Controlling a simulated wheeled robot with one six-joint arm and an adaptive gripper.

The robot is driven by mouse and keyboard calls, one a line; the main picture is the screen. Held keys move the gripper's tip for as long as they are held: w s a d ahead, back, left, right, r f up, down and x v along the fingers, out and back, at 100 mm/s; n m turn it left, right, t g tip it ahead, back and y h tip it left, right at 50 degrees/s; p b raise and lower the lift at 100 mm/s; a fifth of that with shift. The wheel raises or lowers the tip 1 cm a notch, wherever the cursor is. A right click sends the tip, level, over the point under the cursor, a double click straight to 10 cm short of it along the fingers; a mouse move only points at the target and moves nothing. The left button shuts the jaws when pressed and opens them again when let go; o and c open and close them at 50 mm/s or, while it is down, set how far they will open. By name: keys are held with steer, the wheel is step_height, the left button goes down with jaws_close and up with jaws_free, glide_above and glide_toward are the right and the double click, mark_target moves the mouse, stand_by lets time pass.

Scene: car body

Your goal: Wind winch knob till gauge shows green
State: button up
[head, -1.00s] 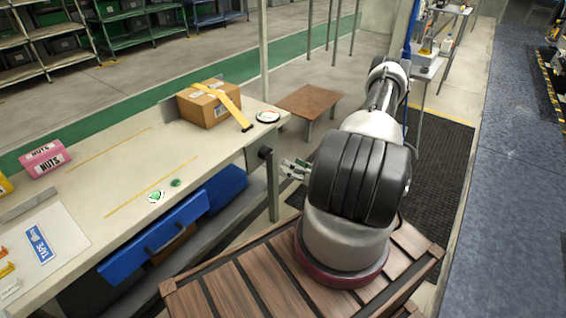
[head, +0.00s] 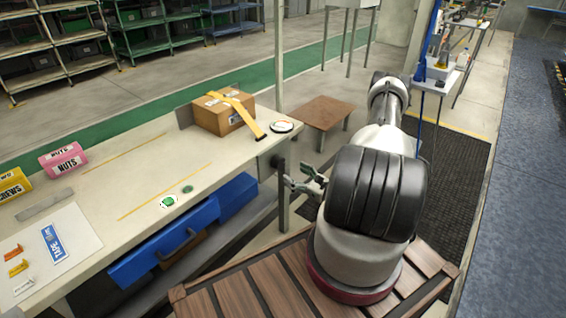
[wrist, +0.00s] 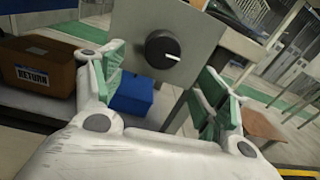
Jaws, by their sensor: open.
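The winch knob (head: 278,162) is a small dark knob on the end of the workbench, facing my arm. In the wrist view the black round knob (wrist: 162,49) has a white pointer line and sits on a grey plate (wrist: 193,22). The round white gauge (head: 282,126) lies on the bench corner; its reading is too small to tell. A yellow strap (head: 243,107) runs over a cardboard box (head: 222,112) beside it. My gripper (head: 308,183) is open and empty, just right of the knob. In the wrist view my gripper (wrist: 165,80) has the knob ahead, between its spread fingers, apart from them.
Below the bench are a blue drawer (head: 165,245) and a box marked RETURN (wrist: 38,68) on a lower shelf. A bench leg (head: 283,200) stands close to my gripper. A low brown table (head: 325,112) stands behind. The floor between is clear.

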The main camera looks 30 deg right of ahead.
mark_target(281, 166)
steer(key=shift+n, duration=0.8)
steer(key=x, duration=0.8)
steer(key=shift+d, duration=0.15)
steer(key=c, duration=1)
steer(key=m, duration=0.4)
steer(key=shift+s+r+m, duration=0.1)
steer(key=shift+m, duration=0.3)
steer(key=shift+c, duration=0.2)
